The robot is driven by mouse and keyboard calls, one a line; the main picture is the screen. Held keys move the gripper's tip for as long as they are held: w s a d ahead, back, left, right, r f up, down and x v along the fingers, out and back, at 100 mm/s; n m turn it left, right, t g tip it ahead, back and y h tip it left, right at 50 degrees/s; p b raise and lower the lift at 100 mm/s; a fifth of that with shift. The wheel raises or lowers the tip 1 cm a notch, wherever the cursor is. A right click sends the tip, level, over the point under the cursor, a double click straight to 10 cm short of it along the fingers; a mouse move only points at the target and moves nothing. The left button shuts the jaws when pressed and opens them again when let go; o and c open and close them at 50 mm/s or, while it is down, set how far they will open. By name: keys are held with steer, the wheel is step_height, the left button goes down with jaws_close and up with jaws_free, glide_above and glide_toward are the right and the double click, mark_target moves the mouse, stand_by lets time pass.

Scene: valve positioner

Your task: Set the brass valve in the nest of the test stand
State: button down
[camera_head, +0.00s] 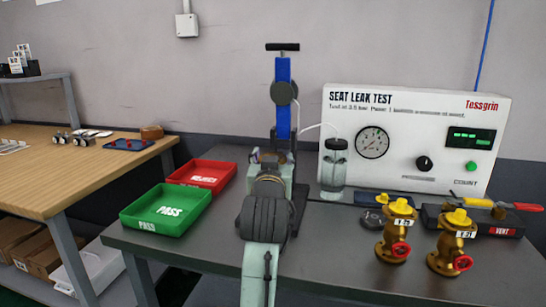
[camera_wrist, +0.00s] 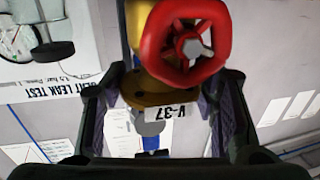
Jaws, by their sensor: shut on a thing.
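My gripper (camera_wrist: 160,105) is shut on a brass valve (camera_wrist: 150,88) with a red handwheel (camera_wrist: 188,42) and a tag reading V-37, seen close up in the wrist view. In the head view my arm reaches up to the test stand, which has a blue column (camera_head: 283,120) and a black T-handle (camera_head: 283,46). My arm's end hides most of the held valve there. The nest is hidden behind my arm, so I cannot tell whether the valve touches it.
Two more brass valves, V-29 (camera_head: 397,232) and V-21 (camera_head: 451,243), stand at the right. A green PASS tray (camera_head: 166,222) and red tray (camera_head: 201,173) lie left. Behind are a glass jar (camera_head: 334,168) and the SEAT LEAK TEST panel (camera_head: 410,150). The bench front is clear.

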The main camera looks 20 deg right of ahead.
steer(key=c, duration=0.6)
jaws_free()
steer(key=shift+f, duration=0.1)
steer(key=shift+s+r, duration=0.1)
steer(key=shift+r, duration=0.1)
steer(key=v, duration=1.2)
steer(key=shift+b, duration=0.35)
